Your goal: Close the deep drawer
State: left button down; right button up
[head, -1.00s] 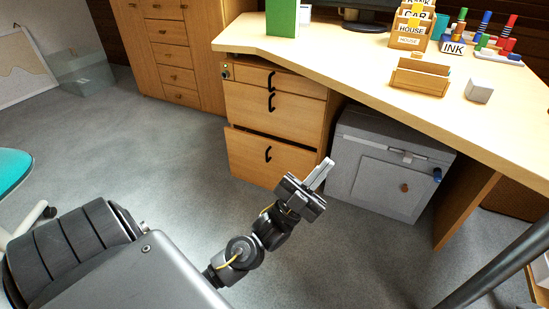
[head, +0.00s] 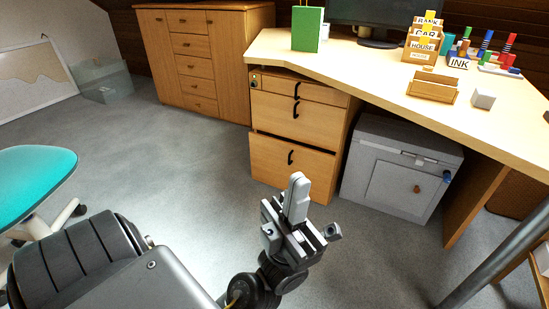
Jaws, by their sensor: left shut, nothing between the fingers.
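The deep drawer (head: 285,168) is the tall bottom front of the wooden drawer unit under the desk, with a black curved handle (head: 291,157). A dark gap runs along its top edge, and it seems to stand slightly out from the drawers above. My left gripper (head: 297,184) is shut and empty. Its fingers point up, in front of the drawer's lower right part in the picture. I cannot tell whether it touches the front. My right gripper is not in view.
Above are a middle drawer (head: 295,115) and a shallow top drawer (head: 302,90). A grey safe-like box (head: 397,170) stands right of the unit. The desk top (head: 370,75) overhangs both. A teal chair seat (head: 35,180) is at left. The floor (head: 170,150) between is clear.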

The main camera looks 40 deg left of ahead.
aim_at(273, 159)
jog(key=u, duration=0.65)
jog(key=i, duration=1.2)
jog(key=z, duration=0.2)
